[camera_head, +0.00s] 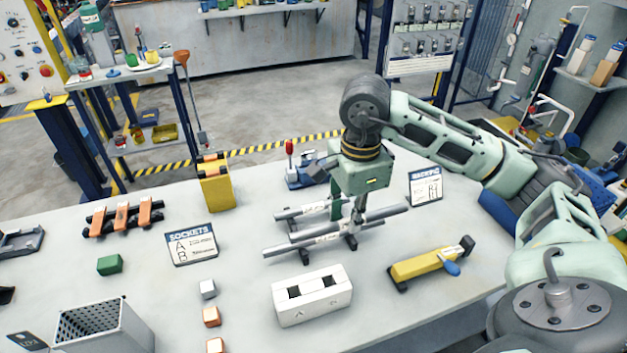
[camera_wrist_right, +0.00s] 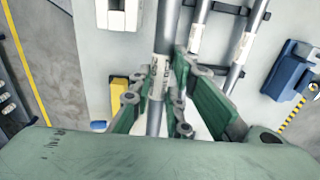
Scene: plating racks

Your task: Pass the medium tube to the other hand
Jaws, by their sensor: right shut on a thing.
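My right gripper (camera_head: 357,213) points down over the tube rack and is shut on a grey tube (camera_head: 394,213). In the right wrist view this tube (camera_wrist_right: 168,32), with a pale label, runs between the fingers (camera_wrist_right: 160,97) and looks nearer the camera than the others. Whether it is clear of the rack I cannot tell. Two other grey tubes lie roughly parallel to it: a front tube (camera_head: 283,250) and a back tube (camera_head: 290,212). They also show in the right wrist view (camera_wrist_right: 200,28). My left gripper is not in view.
A white block with dark slots (camera_head: 312,296) stands in front of the tubes. A yellow tool (camera_head: 418,264) lies to its right. The sockets sign (camera_head: 191,245), a yellow block (camera_head: 216,190) and a grey perforated bin (camera_head: 105,328) are left. The table between sign and tubes is mostly clear.

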